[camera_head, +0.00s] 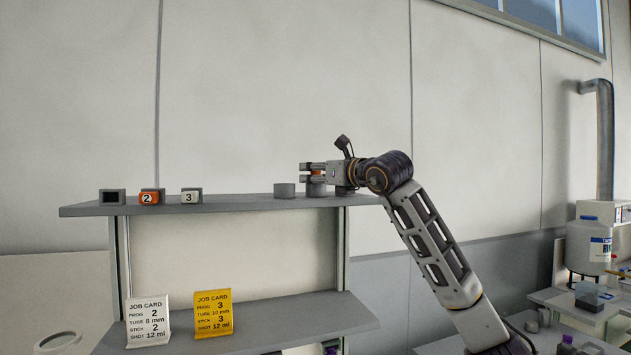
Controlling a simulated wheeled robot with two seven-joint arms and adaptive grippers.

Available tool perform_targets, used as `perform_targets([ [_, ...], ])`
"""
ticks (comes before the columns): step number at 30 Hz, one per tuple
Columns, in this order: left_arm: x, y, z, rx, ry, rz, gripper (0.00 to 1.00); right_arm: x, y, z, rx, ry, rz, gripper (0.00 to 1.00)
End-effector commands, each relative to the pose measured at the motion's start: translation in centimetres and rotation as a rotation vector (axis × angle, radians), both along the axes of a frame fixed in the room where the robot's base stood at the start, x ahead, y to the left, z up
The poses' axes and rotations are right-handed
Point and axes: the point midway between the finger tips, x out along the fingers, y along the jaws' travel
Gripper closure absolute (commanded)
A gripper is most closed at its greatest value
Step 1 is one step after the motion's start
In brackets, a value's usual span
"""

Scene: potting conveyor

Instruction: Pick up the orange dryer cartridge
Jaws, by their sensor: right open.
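My right gripper (306,173) reaches in from the right above the upper shelf (230,203), its fingers pointing left. It is open. My left gripper is not in view.
White (148,320) and yellow (213,312) job cards stand below. The shelf middle is clear.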

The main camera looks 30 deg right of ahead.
Motion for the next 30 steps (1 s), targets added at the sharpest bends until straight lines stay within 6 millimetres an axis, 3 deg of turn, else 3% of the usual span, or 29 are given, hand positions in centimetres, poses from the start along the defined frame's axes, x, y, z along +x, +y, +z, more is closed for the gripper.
perform_targets([
  [6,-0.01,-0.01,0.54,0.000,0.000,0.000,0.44,1.12,0.09,0.04,0.000,0.000,-0.001,0.44],
  [20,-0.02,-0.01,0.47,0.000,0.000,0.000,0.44,1.15,0.09,-0.03,-0.001,0.000,-0.001,0.44],
  [30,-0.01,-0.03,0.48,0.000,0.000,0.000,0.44,1.14,0.09,-0.03,-0.001,0.000,-0.001,0.87],
])
